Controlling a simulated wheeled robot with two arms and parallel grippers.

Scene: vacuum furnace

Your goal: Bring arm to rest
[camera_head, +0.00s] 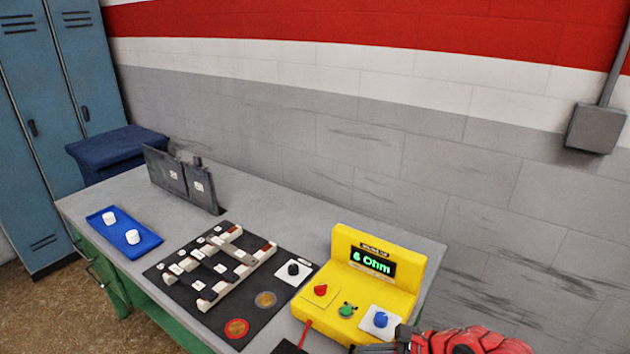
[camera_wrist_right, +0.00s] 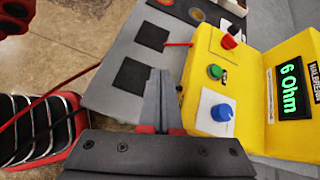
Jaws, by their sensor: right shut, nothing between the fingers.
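My right arm with its red casing comes in at the bottom right of the head view, and its gripper (camera_head: 396,343) is at the front right of the yellow meter box (camera_head: 345,250). In the right wrist view the two grey fingers (camera_wrist_right: 160,85) are together and hold nothing. They are beside the yellow box (camera_wrist_right: 205,65), over or near the table's front edge; the exact height cannot be told. My left gripper is not in the head view.
The yellow box has red, green and blue knobs and a lit Ohm display (camera_head: 372,262). A black component board (camera_head: 225,316), a blue tray (camera_head: 150,243) with two white pieces and dark panels (camera_head: 182,180) share the grey table. A red cable (camera_wrist_right: 177,44) runs near the fingers.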

